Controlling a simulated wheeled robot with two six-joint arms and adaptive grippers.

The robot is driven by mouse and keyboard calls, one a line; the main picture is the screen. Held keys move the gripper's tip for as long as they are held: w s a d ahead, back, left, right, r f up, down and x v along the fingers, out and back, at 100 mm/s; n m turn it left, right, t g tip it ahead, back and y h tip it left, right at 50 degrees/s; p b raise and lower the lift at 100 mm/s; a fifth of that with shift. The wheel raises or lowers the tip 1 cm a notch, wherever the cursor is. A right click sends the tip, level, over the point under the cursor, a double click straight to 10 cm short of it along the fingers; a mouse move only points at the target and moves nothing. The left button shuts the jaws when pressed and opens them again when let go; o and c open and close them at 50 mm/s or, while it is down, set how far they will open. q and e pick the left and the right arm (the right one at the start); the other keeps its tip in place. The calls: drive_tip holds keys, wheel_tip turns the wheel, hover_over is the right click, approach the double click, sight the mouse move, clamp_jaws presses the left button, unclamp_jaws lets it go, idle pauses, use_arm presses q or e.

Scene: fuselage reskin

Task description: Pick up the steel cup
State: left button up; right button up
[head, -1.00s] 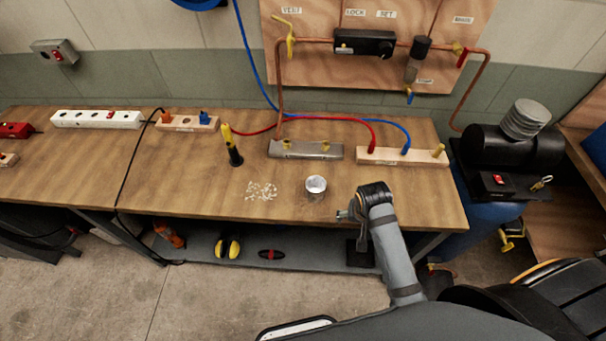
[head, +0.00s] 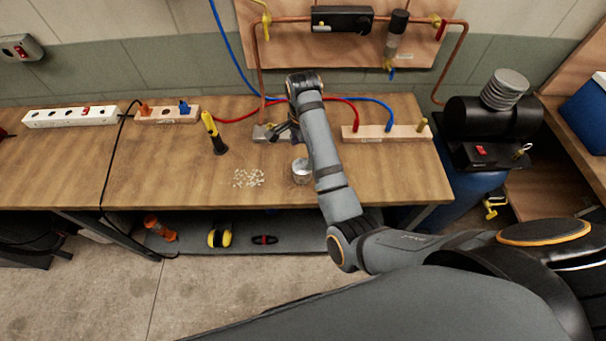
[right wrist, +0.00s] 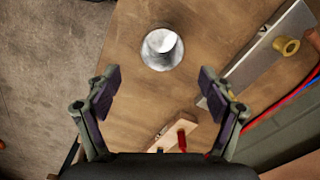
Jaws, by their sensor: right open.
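The steel cup (head: 301,172) stands upright on the wooden workbench (head: 400,180), partly covered by my right arm in the head view. In the right wrist view the cup (right wrist: 162,49) shows from above, ahead of the fingertips and between their lines, with bare wood around it. My right gripper (head: 278,132) is over the back part of the bench, behind the cup and by the metal block. In the right wrist view its fingers (right wrist: 158,80) are wide apart with nothing between them. My left gripper is not in view.
A metal block with brass fittings (right wrist: 258,58) lies beside the cup. A wooden block with hoses (head: 395,134) is to its right. White bits (head: 248,178) and a yellow-black tool (head: 214,133) are to its left.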

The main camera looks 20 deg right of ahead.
drive_tip(key=b, duration=0.3)
approach(302, 169)
drive_tip(key=shift+s+a+f, duration=0.15)
drive_tip(key=shift+s+f, duration=0.2)
drive_tip(key=shift+s, duration=0.3)
drive_tip(key=shift+s+a+f, duration=0.15)
drive_tip(key=shift+s+f, duration=0.15)
drive_tip(key=shift+s, duration=0.3)
wheel_tip(302, 169, down, 5)
drive_tip(key=b, duration=0.3)
drive_tip(key=shift+r+b, duration=0.15)
drive_tip(key=shift+b, duration=0.2)
drive_tip(key=shift+w, duration=0.1)
drive_tip(key=c, duration=0.3)
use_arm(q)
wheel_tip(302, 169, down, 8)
use_arm(e)
drive_tip(key=c, duration=1)
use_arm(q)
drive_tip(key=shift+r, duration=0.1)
